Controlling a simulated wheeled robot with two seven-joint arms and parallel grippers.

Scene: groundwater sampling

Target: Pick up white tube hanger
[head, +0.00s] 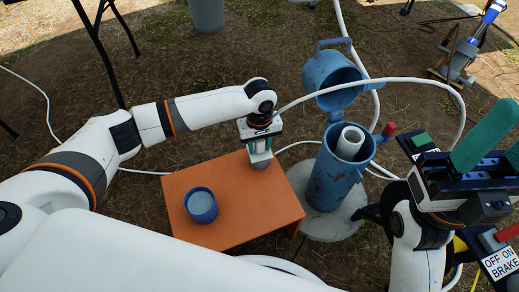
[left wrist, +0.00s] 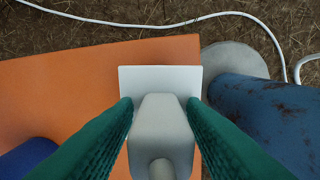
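The white tube hanger (left wrist: 161,128) stands on the orange table (head: 222,219) near its far right edge. It has a pale, rounded block on a flat white plate (left wrist: 160,76). My left gripper (head: 260,152) is over it, pointing down. In the left wrist view, its two green fingers lie along both sides of the block with no clear gap at their tips, so it looks shut on it. The plate appears to rest on the table. My right gripper (head: 492,150) is raised at the far right of the head view, fingers apart and empty.
A blue cup (head: 201,206) stands on the table, left of the hanger. A blue cylinder (head: 333,176) with a white tube (head: 350,143) inside stands right of the table on a round grey base (head: 326,226). A white hose (head: 402,80) arches above it.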

